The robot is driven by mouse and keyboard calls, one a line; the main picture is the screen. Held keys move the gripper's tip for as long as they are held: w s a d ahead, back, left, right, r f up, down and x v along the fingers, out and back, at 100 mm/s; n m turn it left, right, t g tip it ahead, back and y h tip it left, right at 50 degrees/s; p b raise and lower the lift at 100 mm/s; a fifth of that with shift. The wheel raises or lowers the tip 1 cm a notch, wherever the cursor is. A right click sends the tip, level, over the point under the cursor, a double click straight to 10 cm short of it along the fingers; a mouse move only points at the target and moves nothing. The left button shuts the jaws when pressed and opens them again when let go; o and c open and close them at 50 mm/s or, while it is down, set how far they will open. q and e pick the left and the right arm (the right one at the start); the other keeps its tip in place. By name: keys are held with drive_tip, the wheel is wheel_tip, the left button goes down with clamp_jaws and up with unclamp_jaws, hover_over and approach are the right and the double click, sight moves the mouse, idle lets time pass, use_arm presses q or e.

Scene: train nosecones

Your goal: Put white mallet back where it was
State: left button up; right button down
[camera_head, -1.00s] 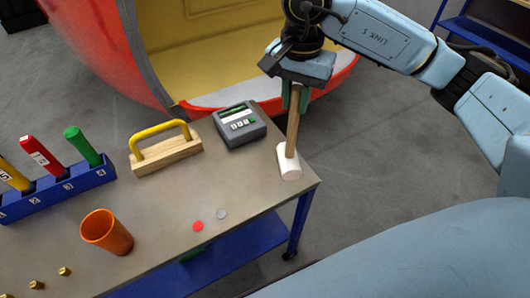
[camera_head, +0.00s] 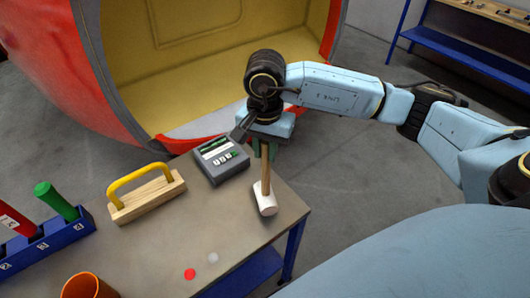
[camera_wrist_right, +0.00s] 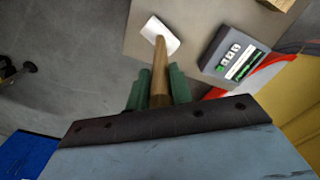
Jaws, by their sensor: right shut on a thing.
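The white mallet (camera_head: 266,198) has a white head and a wooden handle. It is upright with its head down, at the right end of the table (camera_head: 250,225). I cannot tell whether the head touches the tabletop. My right gripper (camera_head: 264,152) is shut on the upper part of the handle. In the right wrist view the handle (camera_wrist_right: 160,70) runs between the green fingers (camera_wrist_right: 155,90) to the white head (camera_wrist_right: 160,36). My left gripper is not in view.
A grey device (camera_head: 221,160) stands close left of the mallet. A sanding block with a yellow handle (camera_head: 147,196), a blue rack (camera_head: 45,247) and an orange cup (camera_head: 88,287) are further left. Red (camera_head: 190,274) and grey (camera_head: 213,258) discs lie near the front edge.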

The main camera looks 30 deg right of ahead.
drive_tip(key=shift+f, duration=0.85)
drive_tip(key=shift+f, duration=0.1)
drive_tip(key=c, duration=1.3)
unclamp_jaws()
drive_tip(key=shift+o, duration=0.2)
wheel_tip(320, 180, up, 12)
drive_tip(key=shift+r+b, duration=0.2)
drive_tip(key=shift+b, duration=0.8)
